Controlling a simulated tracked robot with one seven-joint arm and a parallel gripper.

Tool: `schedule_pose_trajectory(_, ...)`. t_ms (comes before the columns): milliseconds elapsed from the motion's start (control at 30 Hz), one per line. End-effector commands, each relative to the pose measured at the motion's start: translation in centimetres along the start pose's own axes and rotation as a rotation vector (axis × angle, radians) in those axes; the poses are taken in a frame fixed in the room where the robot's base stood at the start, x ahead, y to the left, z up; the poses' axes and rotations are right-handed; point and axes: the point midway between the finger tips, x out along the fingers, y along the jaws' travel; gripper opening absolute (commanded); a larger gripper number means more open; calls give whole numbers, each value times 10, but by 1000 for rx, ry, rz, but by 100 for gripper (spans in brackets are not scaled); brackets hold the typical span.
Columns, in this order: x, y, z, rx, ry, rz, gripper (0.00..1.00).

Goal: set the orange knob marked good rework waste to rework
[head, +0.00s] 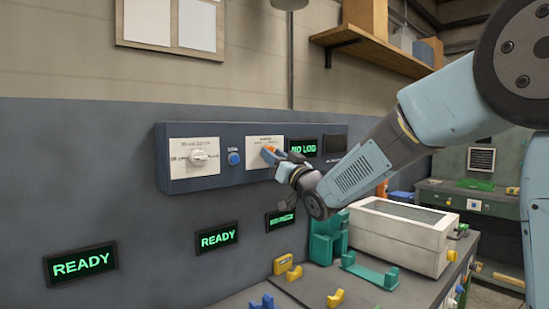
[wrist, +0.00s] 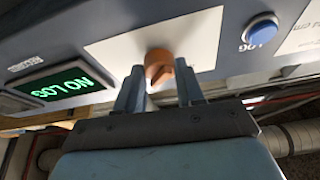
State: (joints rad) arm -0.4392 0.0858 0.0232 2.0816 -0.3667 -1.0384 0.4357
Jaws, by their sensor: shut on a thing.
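The orange knob (head: 269,152) is on a white plate (head: 257,143) of the blue-grey wall panel (head: 240,172). In the wrist view the orange knob (wrist: 158,66) shows between the two fingers, against its white plate (wrist: 208,45). My gripper (head: 281,160) reaches it from the right and is shut on it; the gripper also shows in the wrist view (wrist: 158,85). The plate's markings are too small to read, and the fingers hide part of the knob, so its setting cannot be told.
A display reading NO LOG (head: 304,147) is just right. Below, a bench holds a white-grey box (head: 391,237), green holders (head: 326,238) and small yellow and blue pieces.

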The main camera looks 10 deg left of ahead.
Motion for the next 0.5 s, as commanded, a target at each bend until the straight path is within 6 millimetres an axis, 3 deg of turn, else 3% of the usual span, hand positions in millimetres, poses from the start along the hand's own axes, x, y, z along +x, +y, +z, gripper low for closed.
schedule_pose_trajectory(500, -1, 6, 0, -273, -1, -107, 7)
